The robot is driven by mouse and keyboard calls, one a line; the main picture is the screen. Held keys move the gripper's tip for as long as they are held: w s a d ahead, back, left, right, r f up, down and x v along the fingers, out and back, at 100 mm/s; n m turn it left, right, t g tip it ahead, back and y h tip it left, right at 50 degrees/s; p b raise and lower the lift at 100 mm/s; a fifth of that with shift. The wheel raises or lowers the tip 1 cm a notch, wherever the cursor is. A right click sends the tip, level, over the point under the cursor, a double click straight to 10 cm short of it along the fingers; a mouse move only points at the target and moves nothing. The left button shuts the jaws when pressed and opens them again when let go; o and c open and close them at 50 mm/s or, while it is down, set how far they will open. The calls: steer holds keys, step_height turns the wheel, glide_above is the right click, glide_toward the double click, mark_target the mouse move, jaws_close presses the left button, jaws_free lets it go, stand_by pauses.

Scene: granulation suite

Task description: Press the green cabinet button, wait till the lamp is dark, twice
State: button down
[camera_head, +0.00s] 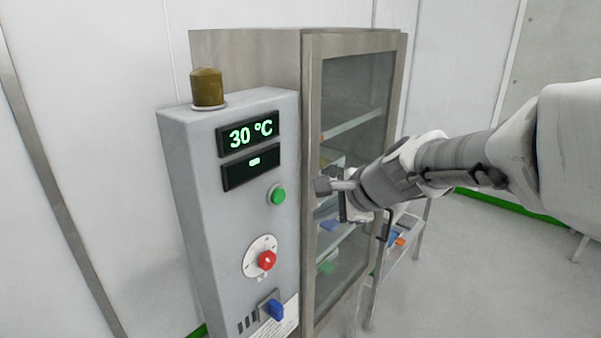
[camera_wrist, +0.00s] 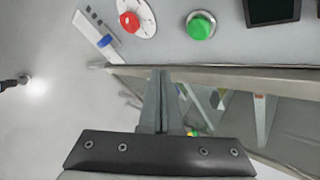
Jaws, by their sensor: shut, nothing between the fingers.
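The green button (camera_head: 278,195) sits in a pale ring on the front of the grey control box (camera_head: 208,225). It also shows near the top of the wrist view (camera_wrist: 201,27). The amber-brown lamp (camera_head: 207,87) on top of the box looks dull, with no visible glow. My gripper (camera_head: 322,185) is shut and empty, to the right of the button and apart from it, in front of the cabinet's glass door. Its closed fingers (camera_wrist: 160,76) point toward the panel edge, below and left of the button in the wrist view.
The upper display (camera_head: 250,134) reads 30 °C; the lower display (camera_head: 251,166) shows one short green bar. A red knob (camera_head: 266,261) and a blue switch (camera_head: 273,308) lie below the button. The glass-doored cabinet (camera_head: 312,110) stands right of the box, holding shelved items.

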mark_target(281, 202)
steer(key=w+a+p, duration=0.1)
steer(key=w+a, duration=0.3)
steer(key=a, duration=0.1)
steer(key=shift+a, duration=0.25)
steer(key=shift+w+a, duration=0.1)
steer(key=shift+w, duration=0.1)
stand_by(1.8)
steer(key=shift+w+a, duration=0.15)
steer(key=shift+a, duration=0.1)
steer(key=shift+w+a+p, duration=0.3)
steer(key=shift+a+p, duration=0.1)
stand_by(0.8)
steer(key=shift+s+d, duration=0.1)
steer(key=shift+d, duration=0.05)
steer(key=shift+s+d+b, duration=0.3)
steer(key=shift+s+d, duration=0.15)
steer(key=shift+d, duration=0.15)
steer(key=shift+s+d+b, duration=0.35)
steer(key=shift+s+d, duration=0.45)
steer(key=shift+d, duration=0.2)
steer(key=shift+s+d+b, duration=0.35)
steer(key=shift+s+d, duration=0.4)
steer(key=shift+d, duration=0.25)
